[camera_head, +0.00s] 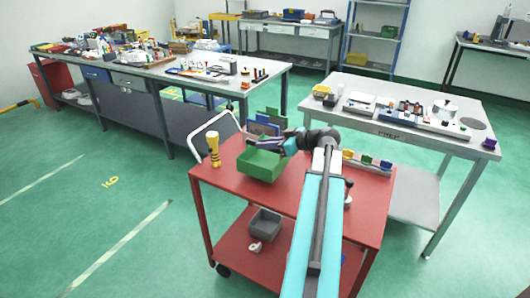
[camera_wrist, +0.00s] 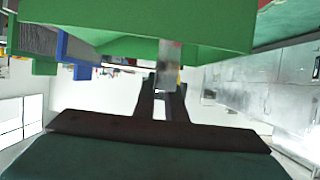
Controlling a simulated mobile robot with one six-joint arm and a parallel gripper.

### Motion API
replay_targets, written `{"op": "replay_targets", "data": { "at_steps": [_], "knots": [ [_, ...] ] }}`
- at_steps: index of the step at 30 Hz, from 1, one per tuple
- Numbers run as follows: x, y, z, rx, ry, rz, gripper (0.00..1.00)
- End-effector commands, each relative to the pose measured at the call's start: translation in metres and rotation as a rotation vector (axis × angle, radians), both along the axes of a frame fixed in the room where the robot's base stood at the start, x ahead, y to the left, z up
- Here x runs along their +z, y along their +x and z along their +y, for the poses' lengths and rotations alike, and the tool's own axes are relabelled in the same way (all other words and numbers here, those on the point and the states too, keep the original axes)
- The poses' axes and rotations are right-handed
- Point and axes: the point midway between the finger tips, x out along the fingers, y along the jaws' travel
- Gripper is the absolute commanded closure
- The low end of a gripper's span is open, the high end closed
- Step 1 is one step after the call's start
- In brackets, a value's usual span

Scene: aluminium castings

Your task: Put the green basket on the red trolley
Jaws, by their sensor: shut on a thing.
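The green basket (camera_head: 262,167) is over the left part of the red trolley's top (camera_head: 222,176) in the head view. It looks level, and I cannot tell whether its base touches the top or hangs slightly above it. My gripper (camera_head: 283,149) reaches in from the right and is shut on the basket's back right rim. In the wrist view the basket's green wall (camera_wrist: 110,38) fills the upper part, with my gripper's finger (camera_wrist: 170,52) against it. The inner finger is mostly hidden by the wall.
Small coloured bins (camera_head: 366,160) line the right back edge. A grey bin (camera_head: 265,223) is on the lower shelf. A grey workbench (camera_head: 400,128) stands close behind right.

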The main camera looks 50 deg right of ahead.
Motion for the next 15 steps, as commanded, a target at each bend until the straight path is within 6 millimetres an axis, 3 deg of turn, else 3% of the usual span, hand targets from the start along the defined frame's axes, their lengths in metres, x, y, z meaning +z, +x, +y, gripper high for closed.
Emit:
{"op": "replay_targets", "data": {
  "at_steps": [15],
  "knots": [
    [-0.032,0.0,0.0,-0.001,0.001,-0.002,1.0]
  ]
}}
